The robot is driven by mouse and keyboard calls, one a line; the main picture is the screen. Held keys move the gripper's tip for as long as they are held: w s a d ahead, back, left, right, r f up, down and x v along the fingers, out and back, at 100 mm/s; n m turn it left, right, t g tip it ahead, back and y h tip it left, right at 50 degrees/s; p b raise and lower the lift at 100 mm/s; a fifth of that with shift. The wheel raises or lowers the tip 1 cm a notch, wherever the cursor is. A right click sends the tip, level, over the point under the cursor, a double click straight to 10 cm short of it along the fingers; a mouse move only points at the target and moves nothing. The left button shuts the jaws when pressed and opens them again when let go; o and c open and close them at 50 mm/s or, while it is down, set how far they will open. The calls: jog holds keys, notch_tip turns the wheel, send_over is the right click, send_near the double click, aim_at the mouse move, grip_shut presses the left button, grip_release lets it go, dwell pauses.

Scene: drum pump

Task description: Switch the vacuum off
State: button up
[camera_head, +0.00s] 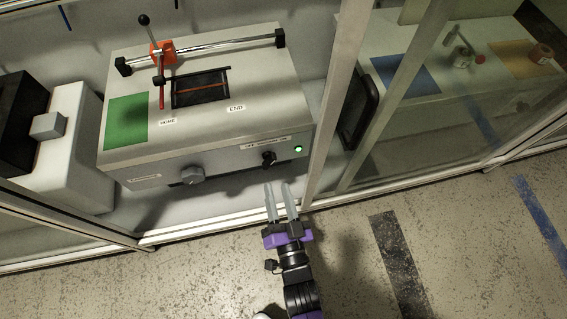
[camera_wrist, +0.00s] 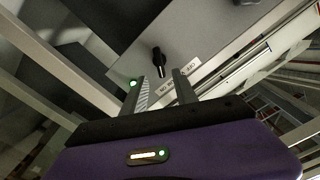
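A black rotary switch knob (camera_head: 268,158) sits on the front face of the grey machine (camera_head: 215,168), below a small printed label (camera_head: 263,144). A lit green lamp (camera_head: 298,149) is just right of it. In the wrist view the knob (camera_wrist: 159,60) lies beyond my fingertips, with the green lamp (camera_wrist: 133,83) to its left and the label (camera_wrist: 178,76) to its right. My gripper (camera_head: 281,187) is open and empty, a little in front of and below the knob, not touching it. I cannot read the label's words with certainty.
A larger grey knob (camera_head: 192,174) is on the same front face, to the left. A light metal frame post (camera_head: 335,100) stands just right of the machine, with glass panels beyond. The frame's lower rail (camera_head: 215,227) runs in front.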

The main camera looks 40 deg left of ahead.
aim_at(271, 164)
jog(key=b+x, duration=0.2)
jog(key=x, duration=0.5)
jog(key=shift+w+a, duration=0.25)
jog(key=shift+a, duration=0.05)
grip_shut()
